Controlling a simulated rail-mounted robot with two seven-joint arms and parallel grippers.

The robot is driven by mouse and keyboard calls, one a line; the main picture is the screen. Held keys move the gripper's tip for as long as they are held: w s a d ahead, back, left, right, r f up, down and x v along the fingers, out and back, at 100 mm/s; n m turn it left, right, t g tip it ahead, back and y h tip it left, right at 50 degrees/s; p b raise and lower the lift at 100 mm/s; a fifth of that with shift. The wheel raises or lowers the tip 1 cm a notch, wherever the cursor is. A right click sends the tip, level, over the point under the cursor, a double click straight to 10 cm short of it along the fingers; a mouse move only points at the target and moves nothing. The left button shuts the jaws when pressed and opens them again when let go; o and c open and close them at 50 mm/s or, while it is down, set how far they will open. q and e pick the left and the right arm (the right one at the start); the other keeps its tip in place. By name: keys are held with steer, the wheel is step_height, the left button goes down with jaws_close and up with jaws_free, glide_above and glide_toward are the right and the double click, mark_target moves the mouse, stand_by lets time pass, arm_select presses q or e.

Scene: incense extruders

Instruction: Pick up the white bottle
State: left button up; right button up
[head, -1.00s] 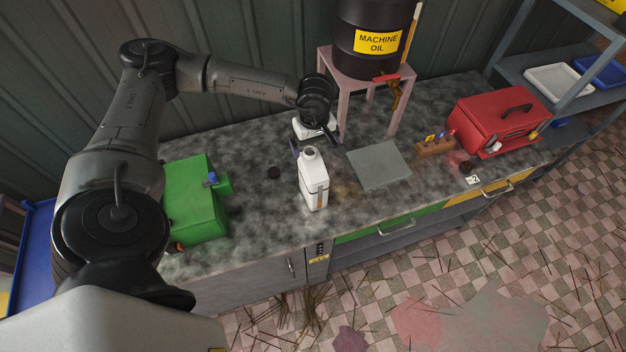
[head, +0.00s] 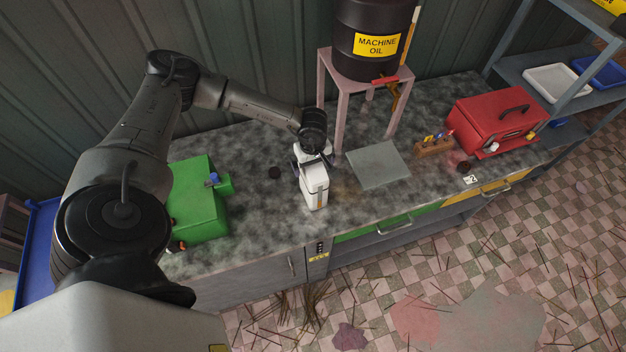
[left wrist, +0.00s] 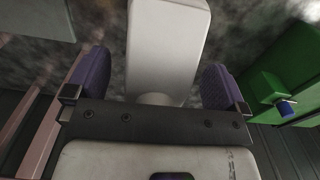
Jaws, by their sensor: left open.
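The white bottle (head: 315,188) stands upright on the grey mottled counter, near its front edge. My left gripper (head: 311,166) is over the bottle's top and hides its neck in the head view. In the left wrist view the bottle (left wrist: 166,45) lies between the two purple finger pads of my left gripper (left wrist: 157,88). The jaws are open, with a visible gap between each pad and the bottle. My right gripper is in neither view.
A green box (head: 197,205) stands left of the bottle, and a flat grey plate (head: 378,165) lies to its right. The pink stand (head: 343,115) carries the machine oil drum (head: 372,35) behind. A red machine (head: 497,118) sits farther right.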

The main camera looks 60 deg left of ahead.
arm_select(q)
steer(key=shift+c, duration=0.5)
steer(key=c, duration=1.6)
